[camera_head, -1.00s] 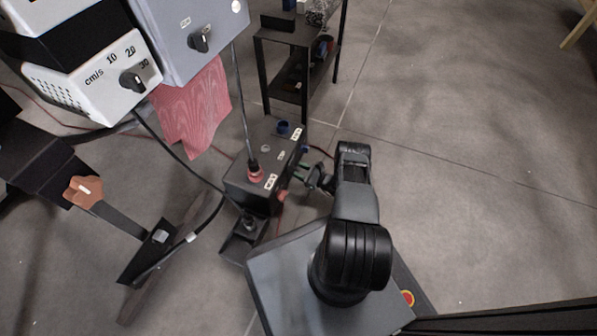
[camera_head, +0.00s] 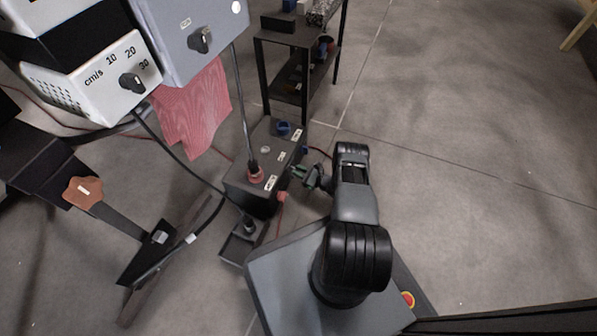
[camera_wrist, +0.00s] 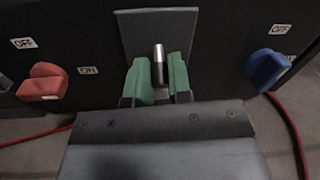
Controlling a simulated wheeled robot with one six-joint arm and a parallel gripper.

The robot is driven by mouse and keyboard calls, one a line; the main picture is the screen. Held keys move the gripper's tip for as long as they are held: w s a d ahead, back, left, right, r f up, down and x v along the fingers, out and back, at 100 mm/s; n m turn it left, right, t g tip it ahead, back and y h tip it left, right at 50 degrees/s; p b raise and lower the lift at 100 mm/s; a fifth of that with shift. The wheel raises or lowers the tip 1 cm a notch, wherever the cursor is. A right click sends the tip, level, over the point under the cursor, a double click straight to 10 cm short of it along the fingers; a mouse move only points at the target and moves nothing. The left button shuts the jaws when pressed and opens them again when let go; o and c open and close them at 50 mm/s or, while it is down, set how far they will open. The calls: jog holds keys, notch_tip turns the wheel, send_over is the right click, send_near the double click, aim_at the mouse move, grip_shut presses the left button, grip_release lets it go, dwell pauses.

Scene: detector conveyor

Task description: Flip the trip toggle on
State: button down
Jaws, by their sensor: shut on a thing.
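The trip toggle is a short metal lever (camera_wrist: 158,64) on a grey plate (camera_wrist: 157,24) on the side of a dark box (camera_head: 262,203). In the wrist view the lever stands upright in the picture. My gripper (camera_wrist: 158,76) has green fingertips on both sides of the lever and is shut on it. In the head view my gripper (camera_head: 297,172) is at the right side of the box, and the lever is too small to make out there.
A red knob (camera_wrist: 43,82) is left of the lever, between OFF and ON labels. A blue knob (camera_wrist: 267,69) is to the right, near another OFF label. A black shelf (camera_head: 290,38) stands behind the box. Cables run nearby.

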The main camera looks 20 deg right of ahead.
aim_at(295, 168)
jog(key=shift+r, duration=0.1)
jog(key=shift+d+r+g+h+p, duration=0.1)
jog(key=shift+r+g+h+p, duration=0.4)
jog(key=shift+p, duration=0.5)
jog(key=shift+r+g+h+p, duration=0.4)
jog(key=shift+g+h+p, duration=0.4)
jog(key=shift+g+p, duration=0.35)
jog(key=shift+r+g+h+p, duration=0.2)
jog(key=shift+g+h+p, duration=0.35)
jog(key=shift+g, duration=0.1)
jog(key=shift+r+g+h+p, duration=0.15)
jog(key=shift+g+h+p, duration=0.35)
jog(key=shift+g, duration=0.1)
jog(key=shift+w+r+n+g+h+p, duration=0.1)
jog(key=shift+r+n+g+h+p, duration=0.15)
jog(key=shift+g+h+p, duration=0.4)
jog(key=shift+a+f+g+h, duration=0.1)
jog(key=shift+a+g+h, duration=0.1)
jog(key=shift+g+h, duration=0.15)
jog(key=c, duration=1.1)
grip_release()
jog(key=shift+o, duration=0.2)
